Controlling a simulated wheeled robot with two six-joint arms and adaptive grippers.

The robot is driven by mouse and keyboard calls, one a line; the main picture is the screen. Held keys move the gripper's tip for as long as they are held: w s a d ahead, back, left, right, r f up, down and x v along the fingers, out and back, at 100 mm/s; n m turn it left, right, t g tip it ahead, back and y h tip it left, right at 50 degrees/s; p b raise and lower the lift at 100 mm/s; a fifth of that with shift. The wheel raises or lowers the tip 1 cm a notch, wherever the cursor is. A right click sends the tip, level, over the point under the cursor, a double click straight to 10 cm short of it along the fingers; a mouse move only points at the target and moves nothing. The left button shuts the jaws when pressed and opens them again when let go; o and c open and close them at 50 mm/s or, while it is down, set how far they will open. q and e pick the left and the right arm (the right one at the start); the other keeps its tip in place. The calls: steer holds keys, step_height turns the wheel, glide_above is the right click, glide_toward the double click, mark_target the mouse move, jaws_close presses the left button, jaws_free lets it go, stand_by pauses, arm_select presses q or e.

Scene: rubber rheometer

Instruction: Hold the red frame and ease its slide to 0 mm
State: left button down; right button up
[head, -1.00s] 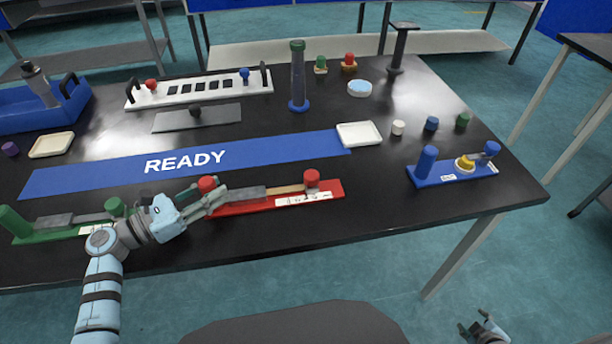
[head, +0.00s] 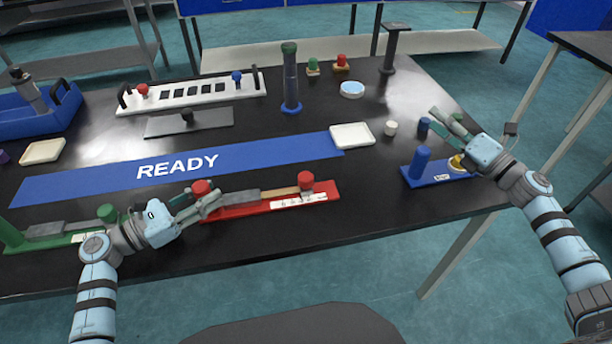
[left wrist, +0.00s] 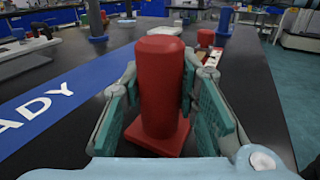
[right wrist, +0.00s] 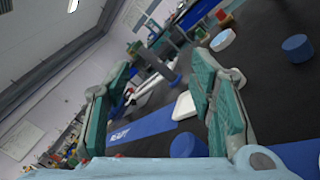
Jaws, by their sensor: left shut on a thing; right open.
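The red frame (head: 240,211) lies flat near the front edge of the table, with a red post at each end. Its grey slide (head: 240,197) sits on it, with a tan strip (head: 281,192) between slide and right post (head: 306,181). My left gripper (head: 207,197) is shut on the frame's left red post (left wrist: 160,85), which stands upright between the fingers in the left wrist view. My right gripper (head: 447,126) is open and empty above the table's right part, over the blue frame (head: 431,177). The scale's marks are too small to read.
The green frame (head: 60,241) lies left of the red one. The blue READY strip (head: 100,176) runs behind them. A white tray (head: 352,137), a white cylinder (head: 391,128) and a tall green-topped post (head: 290,80) stand further back. Bare table lies between the red and blue frames.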

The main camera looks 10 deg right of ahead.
steer(key=a+n+g+y, duration=0.1)
steer(key=a+n+y, duration=0.15)
steer(key=a, duration=0.75)
steer(key=n+g+y, duration=0.3)
steer(key=n+g, duration=0.1)
steer(key=n, duration=0.7)
glide_toward(312, 181)
steer(key=shift+r, duration=0.2)
steer(key=shift+n, duration=0.25)
steer(key=x, duration=1)
steer(key=shift+w+a+f, duration=0.1)
steer(key=shift+w+a, duration=0.15)
steer(key=shift+a, duration=0.05)
steer(key=shift+w+a, duration=0.35)
jaws_close()
